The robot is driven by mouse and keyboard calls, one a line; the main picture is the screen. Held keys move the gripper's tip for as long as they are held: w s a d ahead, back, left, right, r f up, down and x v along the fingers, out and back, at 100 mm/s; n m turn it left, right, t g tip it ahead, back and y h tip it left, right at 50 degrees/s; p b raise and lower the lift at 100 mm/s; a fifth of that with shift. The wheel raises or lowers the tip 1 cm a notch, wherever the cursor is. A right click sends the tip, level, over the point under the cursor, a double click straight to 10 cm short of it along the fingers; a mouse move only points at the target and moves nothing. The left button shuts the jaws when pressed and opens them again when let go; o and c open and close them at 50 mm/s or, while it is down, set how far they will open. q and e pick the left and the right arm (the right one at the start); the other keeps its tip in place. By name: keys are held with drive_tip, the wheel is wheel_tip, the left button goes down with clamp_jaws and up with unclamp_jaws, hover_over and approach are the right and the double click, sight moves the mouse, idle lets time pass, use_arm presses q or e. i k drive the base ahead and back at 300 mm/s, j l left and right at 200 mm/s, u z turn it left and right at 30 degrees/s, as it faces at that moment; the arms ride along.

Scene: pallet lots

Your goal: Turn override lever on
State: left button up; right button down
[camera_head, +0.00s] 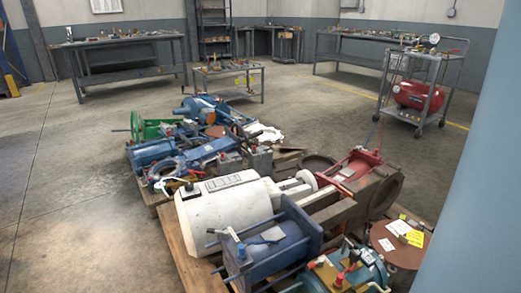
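Pallets on the floor bear a mix of machine parts. I cannot tell which part is the override lever, or how it is set. Small red handles (340,280) stand on a teal and yellow unit (368,272) at the bottom. A small red and black fitting (189,186) sits at the left end of a large white cylinder (228,208). A red frame with a long rod (357,163) lies on the right side of the pile. Neither of my grippers is in view.
A wooden pallet edge (180,250) borders the pile. A smooth blue surface (480,200) blocks the right side. A cart with a red tank (417,95) stands at back right, and a low table (228,72) behind the pile. The floor at left (70,200) is clear.

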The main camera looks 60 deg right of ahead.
sight(320, 263)
drive_tip(key=z, duration=2.25)
